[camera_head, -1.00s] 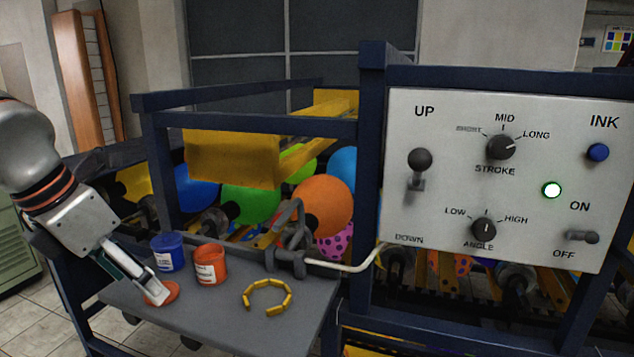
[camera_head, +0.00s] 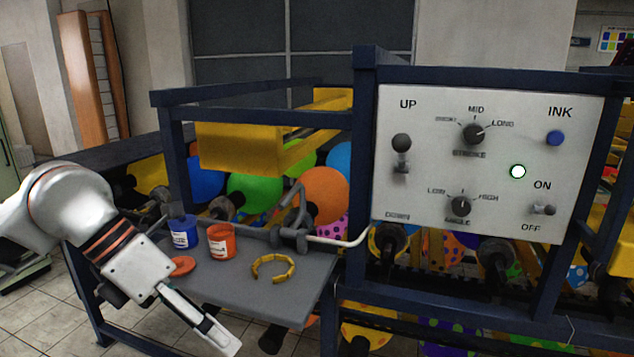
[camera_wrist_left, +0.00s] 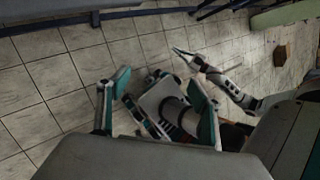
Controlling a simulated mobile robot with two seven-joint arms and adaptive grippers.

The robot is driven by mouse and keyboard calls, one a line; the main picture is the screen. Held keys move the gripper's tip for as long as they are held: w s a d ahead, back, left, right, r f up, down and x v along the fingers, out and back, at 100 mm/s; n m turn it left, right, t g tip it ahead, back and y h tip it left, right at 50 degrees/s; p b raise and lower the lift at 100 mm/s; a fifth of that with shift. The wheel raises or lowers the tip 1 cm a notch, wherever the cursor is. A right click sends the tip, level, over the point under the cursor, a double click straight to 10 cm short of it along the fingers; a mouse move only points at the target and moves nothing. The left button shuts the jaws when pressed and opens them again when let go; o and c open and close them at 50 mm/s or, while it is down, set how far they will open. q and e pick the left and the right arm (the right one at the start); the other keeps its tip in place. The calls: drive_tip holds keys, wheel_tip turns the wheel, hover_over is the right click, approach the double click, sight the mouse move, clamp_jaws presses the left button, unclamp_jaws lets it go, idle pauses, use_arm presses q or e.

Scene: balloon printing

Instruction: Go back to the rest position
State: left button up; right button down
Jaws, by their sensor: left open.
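My left gripper (camera_head: 202,322) shows at the lower left in the head view. It is in front of the grey shelf (camera_head: 245,295) of the machine and is empty. In the left wrist view its two fingers (camera_wrist_left: 158,105) are spread, with the tiled floor and parts of my own body behind them. An orange-red disc (camera_head: 182,265) lies on the shelf near its left edge, apart from the gripper. My right gripper is not in the head view.
On the shelf stand a blue pot (camera_head: 184,232) and an orange pot (camera_head: 221,241), with a yellow segmented ring (camera_head: 273,267) beside them. The control panel (camera_head: 420,105) with knobs and levers is at the right, its light lit. Balloons (camera_head: 325,195) sit in the frame behind.

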use_arm(q)
drive_tip(key=s+d+r+n+g+h, duration=0.1)
drive_tip(key=s+d+n+g+h, duration=0.1)
drive_tip(key=d+h, duration=0.45)
drive_tip(key=s+d+r+n+g+h, duration=0.1)
drive_tip(key=s+d+r+h, duration=0.1)
drive_tip(key=d+h, duration=0.5)
drive_tip(key=w+a+f+n+t+y, duration=0.1)
drive_tip(key=w+a+f+n+t, duration=0.3)
drive_tip(key=n+t, duration=0.5)
drive_tip(key=w+a+f+n+t+y, duration=0.2)
drive_tip(key=w+f+n+t, duration=0.2)
drive_tip(key=w+n+t, duration=0.5)
drive_tip(key=s+a+f+n+t+y, duration=0.2)
drive_tip(key=a+f+n+y, duration=0.2)
drive_tip(key=f+n+y, duration=0.45)
drive_tip(key=s+a+f+n+g+y, duration=0.2)
drive_tip(key=s+f, duration=0.3)
drive_tip(key=f, duration=0.5)
drive_tip(key=s+a+f+n+g+y, duration=0.2)
drive_tip(key=s+f+n, duration=0.3)
drive_tip(key=f, duration=0.5)
drive_tip(key=s+a+f+n+g+y, duration=0.2)
drive_tip(key=s+a+f+n, duration=0.1)
drive_tip(key=f, duration=0.7)
drive_tip(key=s+a, duration=0.1)
drive_tip(key=s, duration=0.1)
drive_tip(key=shift+s+a+n+g, duration=0.15)
drive_tip(key=shift+s+n+g, duration=0.2)
drive_tip(key=shift+s+g, duration=0.05)
